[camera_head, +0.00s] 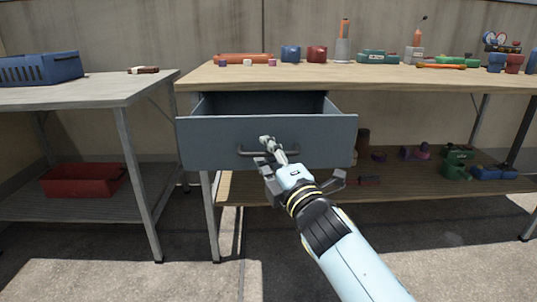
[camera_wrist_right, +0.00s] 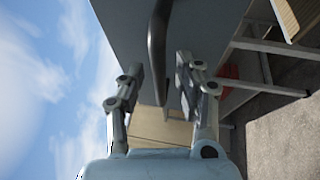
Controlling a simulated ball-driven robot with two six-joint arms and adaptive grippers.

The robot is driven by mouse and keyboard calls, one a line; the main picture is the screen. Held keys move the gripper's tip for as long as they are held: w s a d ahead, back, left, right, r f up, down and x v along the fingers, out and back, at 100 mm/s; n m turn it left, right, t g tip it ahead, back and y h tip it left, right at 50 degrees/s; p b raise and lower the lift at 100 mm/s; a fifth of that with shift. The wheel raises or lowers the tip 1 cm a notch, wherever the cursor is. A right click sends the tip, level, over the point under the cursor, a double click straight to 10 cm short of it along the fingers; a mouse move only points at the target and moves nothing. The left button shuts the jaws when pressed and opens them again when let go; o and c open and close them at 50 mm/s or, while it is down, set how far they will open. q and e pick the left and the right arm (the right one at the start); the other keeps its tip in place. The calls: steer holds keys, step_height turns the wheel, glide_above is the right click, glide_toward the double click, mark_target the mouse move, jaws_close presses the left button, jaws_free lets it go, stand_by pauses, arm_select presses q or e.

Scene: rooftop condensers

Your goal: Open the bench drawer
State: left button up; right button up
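The bench drawer (camera_head: 210,140) is a grey-blue box under the wooden bench top, in the head view. It is pulled out, and its dark inside shows above the front panel. Its dark bar handle (camera_head: 249,154) runs across the panel. My right gripper (camera_head: 268,150) is at the handle. In the right wrist view the handle (camera_wrist_right: 157,40) passes between the two fingers of my right gripper (camera_wrist_right: 158,78), with a gap visible on each side. The fingers are apart. My left gripper is not in view.
The bench top (camera_head: 300,78) holds several tools, boxes and an orange-topped bottle (camera_head: 343,42). A lower shelf (camera_head: 300,190) carries more small items. A side table (camera_head: 90,92) at left has a blue crate (camera_head: 40,68), with a red bin (camera_head: 85,181) below. The floor in front is clear.

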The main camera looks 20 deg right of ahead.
steer(key=shift+s, duration=0.1)
steer(key=v, duration=1.1)
steer(key=shift+s+f, duration=0.15)
steer(key=shift+s, duration=0.2)
